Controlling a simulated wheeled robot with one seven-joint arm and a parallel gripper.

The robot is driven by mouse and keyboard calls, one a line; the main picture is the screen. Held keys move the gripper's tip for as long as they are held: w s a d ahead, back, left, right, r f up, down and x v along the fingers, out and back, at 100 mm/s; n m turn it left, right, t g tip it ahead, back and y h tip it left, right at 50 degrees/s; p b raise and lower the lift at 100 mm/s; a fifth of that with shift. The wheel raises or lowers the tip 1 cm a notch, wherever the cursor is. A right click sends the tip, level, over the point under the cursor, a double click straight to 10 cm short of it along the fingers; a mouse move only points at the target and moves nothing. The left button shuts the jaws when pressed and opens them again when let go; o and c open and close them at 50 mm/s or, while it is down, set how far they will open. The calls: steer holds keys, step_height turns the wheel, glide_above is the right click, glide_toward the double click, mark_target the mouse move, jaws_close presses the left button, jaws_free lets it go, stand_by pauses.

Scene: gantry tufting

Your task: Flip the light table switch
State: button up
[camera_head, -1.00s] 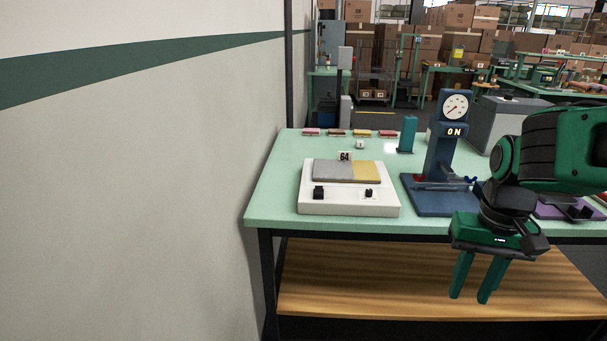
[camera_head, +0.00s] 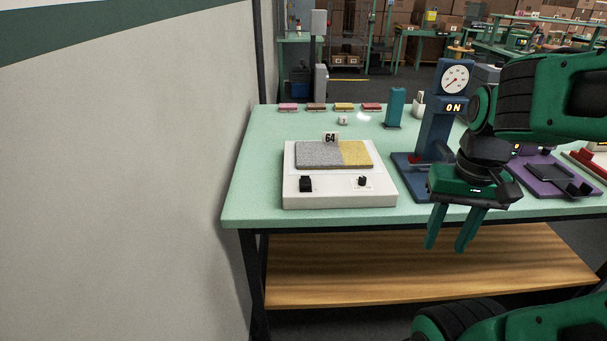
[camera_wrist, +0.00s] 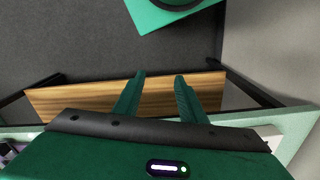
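The light table is a white box (camera_head: 340,199) near the front left of the green table in the head view. A grey and yellow sample (camera_head: 333,154) lies on its top, with a small tag reading 64 behind it. Its front strip has a larger black switch (camera_head: 306,184) on the left and a smaller black knob or switch (camera_head: 362,181) on the right. My gripper (camera_head: 450,246) points down at the table's front edge, right of the light table and apart from it. Its fingers are apart and empty; they also show in the wrist view (camera_wrist: 157,100).
A blue gauge stand (camera_head: 435,140) showing ON stands right of the light table, close behind my gripper. A purple tray (camera_head: 540,172) is further right. Several small coloured blocks (camera_head: 344,107) line the back edge. A wall (camera_head: 120,180) is at the left; a wooden shelf (camera_head: 420,268) lies below.

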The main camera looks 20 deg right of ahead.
steer(key=w+r, duration=0.3)
steer(key=w, duration=0.4)
step_height(320, 180, up, 6)
steer(key=n, duration=0.3)
glide_above(306, 182)
step_height(306, 182, down, 10)
steer(key=shift+a+f, duration=0.1)
steer(key=shift+f, duration=0.1)
steer(key=shift+c, duration=0.4)
